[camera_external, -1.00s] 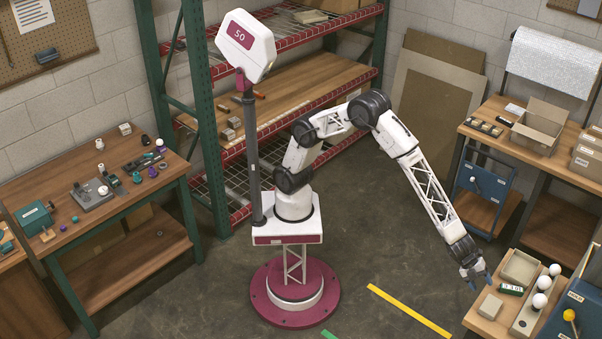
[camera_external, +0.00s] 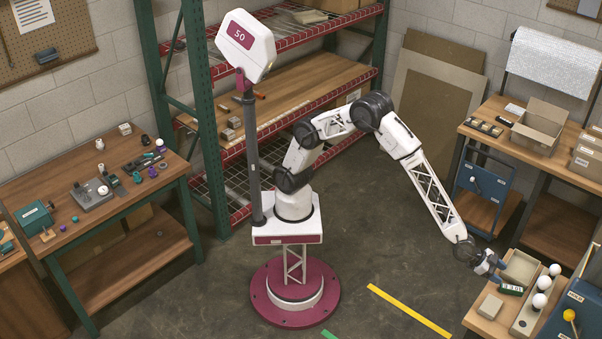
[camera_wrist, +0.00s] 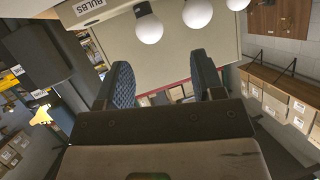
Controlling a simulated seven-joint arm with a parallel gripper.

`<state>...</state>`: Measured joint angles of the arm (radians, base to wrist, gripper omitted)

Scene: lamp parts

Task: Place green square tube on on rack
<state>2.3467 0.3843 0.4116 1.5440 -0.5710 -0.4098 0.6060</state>
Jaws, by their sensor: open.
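My gripper (camera_external: 498,270) is above the small bench at the lower right, turned toward the right, beside a tray. Its two dark blue fingers (camera_wrist: 163,82) stand apart in the wrist view with nothing held between them. A small dark green block with light markings (camera_external: 511,289) lies on the bench just below the gripper; I cannot tell whether it is the green square tube. It does not show clearly in the wrist view. A rack with green posts and red-edged shelves (camera_external: 300,95) stands behind my base.
A beige tray (camera_external: 522,266) and a strip with white bulbs (camera_external: 540,300) are beside the gripper. The wrist view shows the bulbs (camera_wrist: 149,28) and a BULBS label. A beige block (camera_external: 490,306) lies nearby. The left workbench (camera_external: 85,235) holds several small parts.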

